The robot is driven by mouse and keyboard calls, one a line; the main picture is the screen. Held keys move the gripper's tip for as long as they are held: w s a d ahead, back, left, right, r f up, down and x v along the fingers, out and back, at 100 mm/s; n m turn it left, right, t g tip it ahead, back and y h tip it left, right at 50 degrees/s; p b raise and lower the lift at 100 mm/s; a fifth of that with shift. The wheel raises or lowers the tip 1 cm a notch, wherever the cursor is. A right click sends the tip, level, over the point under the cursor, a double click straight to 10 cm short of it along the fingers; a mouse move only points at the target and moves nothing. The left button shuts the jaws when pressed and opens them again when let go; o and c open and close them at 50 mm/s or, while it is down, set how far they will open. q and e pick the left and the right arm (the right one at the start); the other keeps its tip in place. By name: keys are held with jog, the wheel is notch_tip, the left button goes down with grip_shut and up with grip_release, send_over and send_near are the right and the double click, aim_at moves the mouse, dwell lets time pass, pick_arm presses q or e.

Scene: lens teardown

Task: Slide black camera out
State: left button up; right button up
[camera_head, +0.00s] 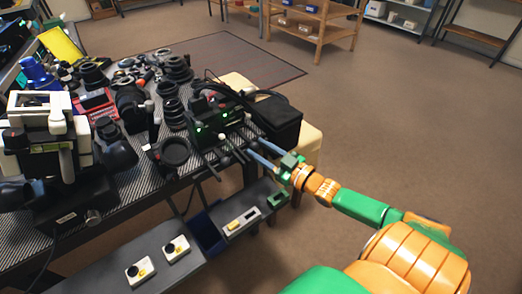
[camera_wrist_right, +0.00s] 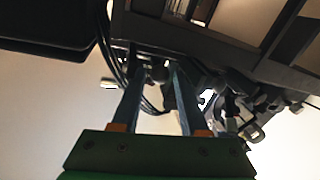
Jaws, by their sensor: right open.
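My right gripper (camera_head: 254,149) reaches in from the right at the table's right edge, its two blue-grey fingers pointing left. In the right wrist view the fingers (camera_wrist_right: 157,72) are apart with no object clearly held between them; dark parts and cables lie just beyond the tips. A black boxy item (camera_head: 275,118) sits at the table's right corner, above the gripper in the head view. A black camera-like body with a lens (camera_head: 130,104) stands among the parts farther left. I cannot tell which of these is the task's camera. My left gripper is not in view.
The patterned table (camera_head: 125,185) is crowded with lenses (camera_head: 172,152) and dark parts. A green-lit device (camera_head: 208,130) with rods and cables stands near the gripper. A lower grey shelf (camera_head: 200,248) holds small white and yellow devices (camera_head: 141,269). The floor at right is clear.

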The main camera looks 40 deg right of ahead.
grip_shut()
jog(key=shift+s, duration=0.1)
dwell(1.2)
